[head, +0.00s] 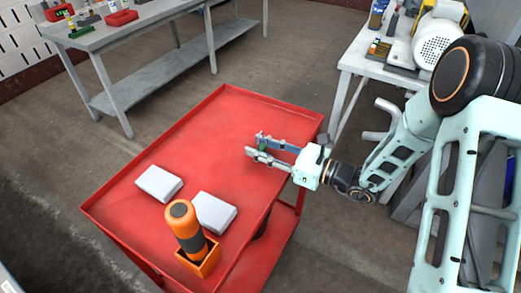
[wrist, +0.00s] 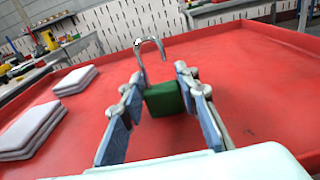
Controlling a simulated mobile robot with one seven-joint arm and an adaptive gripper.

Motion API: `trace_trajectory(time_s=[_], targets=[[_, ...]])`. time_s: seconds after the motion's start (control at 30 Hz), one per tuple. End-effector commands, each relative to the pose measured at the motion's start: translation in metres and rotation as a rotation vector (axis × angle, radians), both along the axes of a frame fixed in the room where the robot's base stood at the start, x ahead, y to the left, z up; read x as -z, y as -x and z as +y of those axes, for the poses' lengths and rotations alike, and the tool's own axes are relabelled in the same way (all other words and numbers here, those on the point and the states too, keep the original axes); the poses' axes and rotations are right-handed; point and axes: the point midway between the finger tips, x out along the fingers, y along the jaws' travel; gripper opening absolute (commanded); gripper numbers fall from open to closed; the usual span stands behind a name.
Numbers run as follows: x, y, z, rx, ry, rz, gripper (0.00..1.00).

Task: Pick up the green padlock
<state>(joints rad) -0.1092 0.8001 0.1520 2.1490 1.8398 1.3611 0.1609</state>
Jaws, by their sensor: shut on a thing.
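The green padlock (wrist: 165,99) shows in the wrist view, with a green body and a silver shackle (wrist: 150,47) that points up. It sits between the two fingertips of my gripper (wrist: 164,92), which is shut on its body. In the head view my gripper (head: 256,147) reaches over the red cart top from the right. The padlock (head: 262,146) is a small green patch there, mostly hidden by the fingers. I cannot tell whether the padlock touches the cart top.
The red cart (head: 225,110) has a raised rim. Two pale folded stacks (head: 159,182) and (head: 213,212) lie at its near left. An orange and black cylinder (head: 186,230) stands in an orange holder (head: 205,262) at the near corner. Grey workbenches stand behind and to the right.

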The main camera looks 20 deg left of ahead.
Motion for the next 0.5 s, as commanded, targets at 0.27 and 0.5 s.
trace_trajectory(time_s=[0.27, 0.5], targets=[[-0.006, 0.0, 0.0, 0.0, -0.001, -0.001, 0.03], [-0.039, 0.0, -0.003, 0.003, 0.0, -0.004, 0.03]])
